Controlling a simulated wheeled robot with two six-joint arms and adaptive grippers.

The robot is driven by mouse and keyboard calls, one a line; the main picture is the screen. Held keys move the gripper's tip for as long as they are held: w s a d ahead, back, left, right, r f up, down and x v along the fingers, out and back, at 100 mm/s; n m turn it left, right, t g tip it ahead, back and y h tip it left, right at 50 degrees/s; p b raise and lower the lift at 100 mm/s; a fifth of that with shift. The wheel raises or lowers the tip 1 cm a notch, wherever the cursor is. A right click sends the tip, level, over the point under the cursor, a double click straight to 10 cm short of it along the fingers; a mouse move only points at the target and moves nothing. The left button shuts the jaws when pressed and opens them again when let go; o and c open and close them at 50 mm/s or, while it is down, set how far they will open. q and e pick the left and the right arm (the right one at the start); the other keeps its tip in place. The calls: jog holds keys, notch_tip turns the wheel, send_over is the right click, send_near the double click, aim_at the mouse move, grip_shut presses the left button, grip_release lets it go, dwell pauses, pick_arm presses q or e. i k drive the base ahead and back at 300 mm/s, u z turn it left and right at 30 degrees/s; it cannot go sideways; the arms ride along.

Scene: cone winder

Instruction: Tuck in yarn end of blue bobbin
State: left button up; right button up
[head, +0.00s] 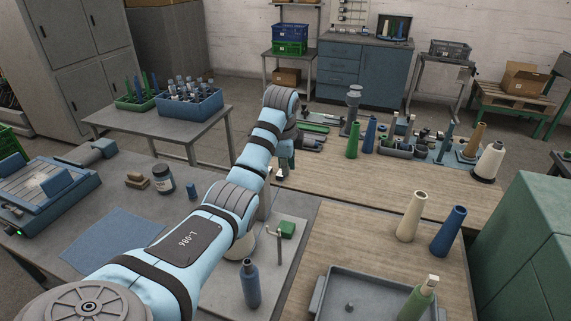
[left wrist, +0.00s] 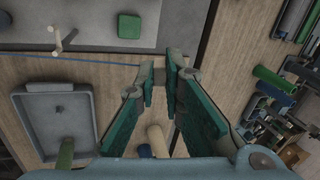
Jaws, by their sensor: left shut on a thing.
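A blue bobbin (head: 251,284) stands upright on the grey plate, right of my left arm. Another blue bobbin (head: 448,232) stands on the wooden table at right. My left gripper (head: 283,168) is raised beyond the grey plate, near the wooden tables. In the left wrist view a thin blue yarn (left wrist: 85,60) runs from the left edge to the fingertips (left wrist: 162,72), which are shut on it. The bobbin end of this yarn is outside that view. My right gripper is not in view.
A cream cone (head: 411,216) stands beside the right blue bobbin. A grey tray (head: 336,284) holds a green bobbin (head: 418,300). A green block (head: 287,229) and a thin post stand on the plate. Several cones and fittings crowd the far table. A blue mat (head: 112,240) lies at left.

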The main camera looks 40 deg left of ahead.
aim_at(249, 274)
jog(key=z, duration=0.25)
jog(key=k, duration=0.4)
jog(key=u, duration=1)
